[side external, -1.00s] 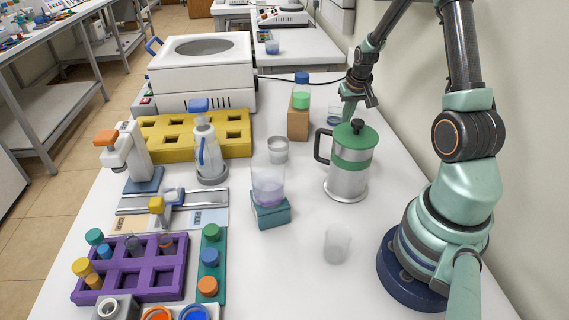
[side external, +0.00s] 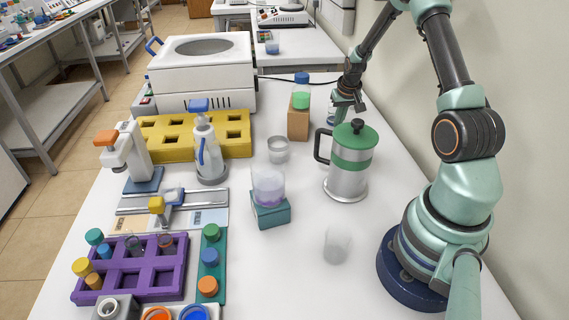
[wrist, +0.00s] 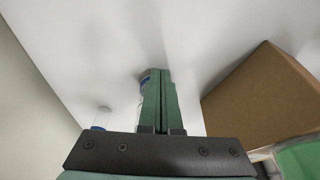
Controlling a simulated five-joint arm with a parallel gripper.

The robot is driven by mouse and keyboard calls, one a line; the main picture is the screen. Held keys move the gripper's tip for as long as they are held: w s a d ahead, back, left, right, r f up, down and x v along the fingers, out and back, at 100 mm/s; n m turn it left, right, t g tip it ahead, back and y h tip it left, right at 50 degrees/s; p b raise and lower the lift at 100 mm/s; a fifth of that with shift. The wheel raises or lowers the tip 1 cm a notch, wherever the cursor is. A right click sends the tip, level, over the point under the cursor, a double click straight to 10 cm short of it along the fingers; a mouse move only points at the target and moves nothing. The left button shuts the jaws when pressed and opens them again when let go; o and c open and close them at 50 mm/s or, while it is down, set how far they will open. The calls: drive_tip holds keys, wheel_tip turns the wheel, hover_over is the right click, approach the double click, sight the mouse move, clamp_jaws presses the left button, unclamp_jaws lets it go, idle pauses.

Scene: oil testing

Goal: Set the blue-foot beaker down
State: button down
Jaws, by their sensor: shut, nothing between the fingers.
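My gripper (side external: 334,112) is low at the back right of the bench, behind the green-lidded press pot (side external: 349,162). Its green fingers are together with nothing between them, as the wrist view also shows (wrist: 160,75). A clear vessel with a blue part, seemingly the blue-foot beaker (wrist: 143,82), shows just left of the fingertips in the wrist view, mostly hidden by them. In the side view it is largely covered by my gripper. I cannot tell whether the fingers touch it.
A brown block (side external: 298,122) carrying a green-filled, blue-capped bottle (side external: 301,97) stands left of my gripper. A purple-filled beaker (side external: 268,186) sits on a teal block. A clear beaker (side external: 337,246) stands on open bench at the front. Another blue-marked item (wrist: 99,127) shows at left in the wrist view.

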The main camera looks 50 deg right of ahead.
sight(332, 109)
drive_tip(key=shift+w+d, duration=1.2)
drive_tip(key=shift+w, duration=0.2)
drive_tip(key=shift+w+d, duration=1.2)
drive_tip(key=shift+w, duration=0.15)
